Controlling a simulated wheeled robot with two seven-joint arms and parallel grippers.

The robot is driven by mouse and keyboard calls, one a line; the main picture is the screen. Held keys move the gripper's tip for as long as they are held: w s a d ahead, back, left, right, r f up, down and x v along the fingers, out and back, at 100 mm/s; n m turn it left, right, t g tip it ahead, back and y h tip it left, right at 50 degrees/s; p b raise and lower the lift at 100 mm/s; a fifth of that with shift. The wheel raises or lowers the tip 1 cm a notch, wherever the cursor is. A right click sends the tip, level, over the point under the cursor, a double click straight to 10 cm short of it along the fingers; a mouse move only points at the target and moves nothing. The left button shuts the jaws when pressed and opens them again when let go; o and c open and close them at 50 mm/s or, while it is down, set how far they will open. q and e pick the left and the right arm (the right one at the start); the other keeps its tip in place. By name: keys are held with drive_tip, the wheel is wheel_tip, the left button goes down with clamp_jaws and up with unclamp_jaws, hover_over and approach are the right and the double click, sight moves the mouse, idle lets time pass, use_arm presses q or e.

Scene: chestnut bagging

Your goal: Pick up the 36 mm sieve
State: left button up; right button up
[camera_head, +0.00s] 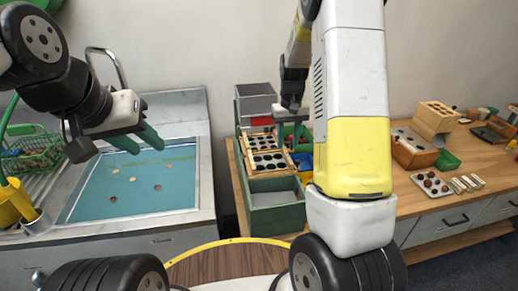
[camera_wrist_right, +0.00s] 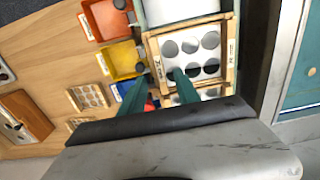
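Wooden-framed sieves with round holes sit on the green sorting stand in the head view: an upper one (camera_head: 262,141) and a lower one (camera_head: 267,162). In the right wrist view, a sieve with large holes (camera_wrist_right: 211,42) lies just beyond my fingers, and part of another (camera_wrist_right: 212,91) shows below it. The size labels are too small to read, so I cannot tell which is 36 mm. My right gripper (camera_head: 291,116) is open and empty above the stand's far end; its spread fingers also show in the wrist view (camera_wrist_right: 160,88). My left gripper (camera_head: 138,141) is open and empty over the sink.
The sink (camera_head: 130,185) holds water with several small round things floating. Red (camera_wrist_right: 108,20), yellow (camera_wrist_right: 121,60) and blue bins stand beside the sieves. A green box (camera_head: 275,212) forms the stand's near end. A chestnut tray (camera_head: 429,190) and wooden boxes lie on the right counter.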

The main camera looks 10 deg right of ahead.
sight(287, 154)
wheel_tip(287, 154, down, 5)
drive_tip(key=shift+s+r, duration=0.1)
clamp_jaws()
